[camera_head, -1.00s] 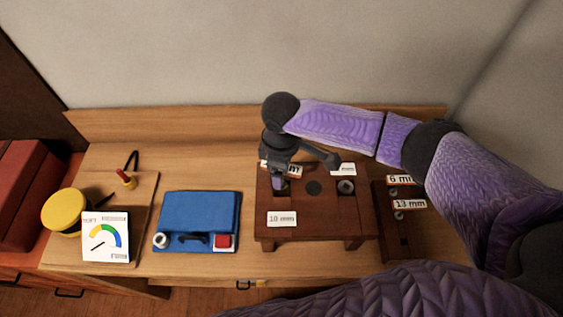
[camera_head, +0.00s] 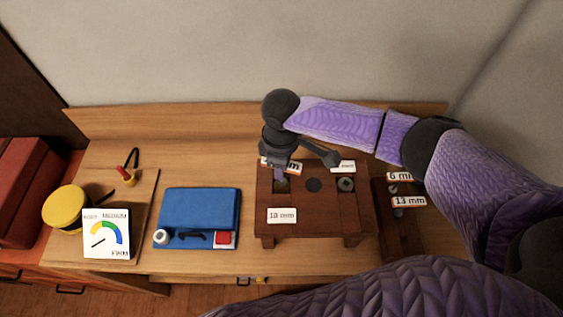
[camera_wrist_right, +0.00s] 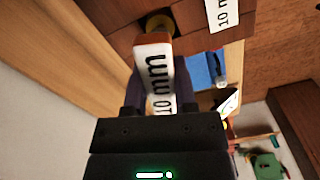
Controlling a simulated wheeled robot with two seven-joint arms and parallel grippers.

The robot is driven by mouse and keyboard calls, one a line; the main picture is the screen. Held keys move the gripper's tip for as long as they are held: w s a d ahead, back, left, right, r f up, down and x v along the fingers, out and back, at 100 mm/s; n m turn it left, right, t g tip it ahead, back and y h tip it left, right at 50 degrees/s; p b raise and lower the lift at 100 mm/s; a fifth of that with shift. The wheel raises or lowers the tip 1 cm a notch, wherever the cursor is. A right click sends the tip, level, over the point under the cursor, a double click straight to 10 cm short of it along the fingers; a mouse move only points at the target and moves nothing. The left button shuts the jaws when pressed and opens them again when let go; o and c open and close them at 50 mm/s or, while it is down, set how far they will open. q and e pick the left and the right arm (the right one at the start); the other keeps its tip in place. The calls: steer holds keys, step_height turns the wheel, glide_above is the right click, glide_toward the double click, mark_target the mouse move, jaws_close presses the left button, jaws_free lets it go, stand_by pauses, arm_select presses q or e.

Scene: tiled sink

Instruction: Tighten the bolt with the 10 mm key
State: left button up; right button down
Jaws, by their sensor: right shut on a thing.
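My right gripper (camera_head: 279,168) is shut on the 10 mm key, over the left rear of the dark wooden block (camera_head: 315,213). The key's white "10 mm" tag (camera_wrist_right: 157,75) is between the fingers in the wrist view, and part of the tag (camera_head: 291,168) shows beside the gripper in the head view. A brass-coloured bolt (camera_head: 282,186) sits in the block's left recess, behind a white "10 mm" label (camera_head: 282,215). The bolt also shows just beyond the key in the wrist view (camera_wrist_right: 158,22). The key's tip is hidden, so contact cannot be told. My left gripper is out of view.
The block also has a dark middle hole (camera_head: 314,185) and a grey bolt (camera_head: 346,184) at right. The 6 mm (camera_head: 400,177) and 13 mm (camera_head: 409,202) keys are in a rack at right.

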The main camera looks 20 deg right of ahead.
steer(key=shift+r+m+p, duration=0.1)
steer(key=shift+m+p, duration=1.45)
steer(key=shift+m, duration=0.15)
steer(key=shift+m+p, duration=0.75)
steer(key=shift+m, duration=0.65)
steer(key=shift+m+p, duration=0.5)
steer(key=shift+p, duration=0.1)
steer(key=m+p, duration=0.2)
steer(key=m, duration=0.1)
steer(key=shift+m, duration=0.3)
steer(key=shift+m+p, duration=0.3)
steer(key=shift+m, duration=0.5)
steer(key=shift+c, duration=1.2)
jaws_free()
